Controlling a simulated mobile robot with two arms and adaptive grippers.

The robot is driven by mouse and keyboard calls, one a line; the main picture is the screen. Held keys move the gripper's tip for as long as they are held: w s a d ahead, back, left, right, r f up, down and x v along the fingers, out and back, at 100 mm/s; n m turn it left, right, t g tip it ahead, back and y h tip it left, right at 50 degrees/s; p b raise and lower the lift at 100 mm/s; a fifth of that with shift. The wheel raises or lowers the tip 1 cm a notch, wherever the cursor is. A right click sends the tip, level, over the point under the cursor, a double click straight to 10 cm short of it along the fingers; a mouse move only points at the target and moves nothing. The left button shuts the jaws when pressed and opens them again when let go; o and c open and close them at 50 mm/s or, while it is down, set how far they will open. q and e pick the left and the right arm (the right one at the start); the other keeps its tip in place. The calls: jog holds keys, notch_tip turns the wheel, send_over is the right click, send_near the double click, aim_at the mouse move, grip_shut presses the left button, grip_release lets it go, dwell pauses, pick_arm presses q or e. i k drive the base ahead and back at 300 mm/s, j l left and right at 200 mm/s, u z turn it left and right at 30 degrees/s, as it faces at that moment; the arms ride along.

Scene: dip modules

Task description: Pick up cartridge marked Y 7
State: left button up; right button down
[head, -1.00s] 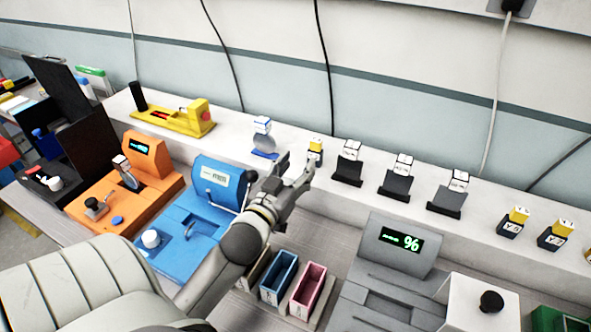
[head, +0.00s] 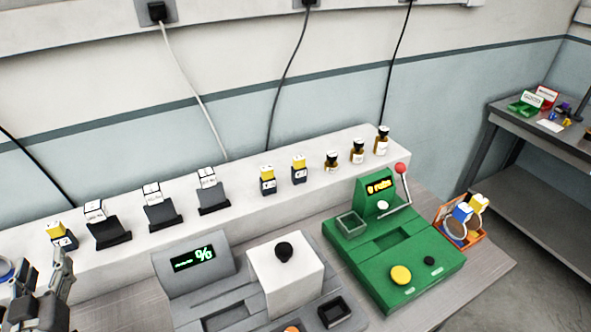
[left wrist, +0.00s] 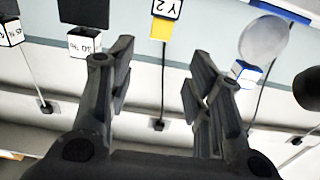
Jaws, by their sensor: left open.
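One (head: 60,237) is at the far left, just beyond my left gripper (head: 43,270). The other two are a middle cartridge (head: 267,180) and a right cartridge (head: 299,169); their marks are too small to read surely. In the left wrist view a yellow and white cartridge (left wrist: 160,29) appears upside down, past and between the open fingers (left wrist: 160,56). Its label seems to read Y 2. The left gripper is open and empty. My right gripper is not seen.
Several black-stand items (head: 163,214) with white tops line the ledge (head: 335,140). A grey device (head: 195,257) with a % display and a green machine (head: 395,240) sit in front. An orange basket (head: 460,222) is at the right.

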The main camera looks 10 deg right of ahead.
aim_at(298, 169)
jog(key=l, duration=0.5)
jog(key=i+l, duration=0.15)
jog(key=l, duration=0.85)
jog(key=i+l+z, duration=0.1)
jog(key=l, duration=0.4)
jog(key=i+l, duration=0.1)
jog(key=l, duration=0.4)
jog(key=i+l, duration=0.1)
jog(key=l, duration=0.4)
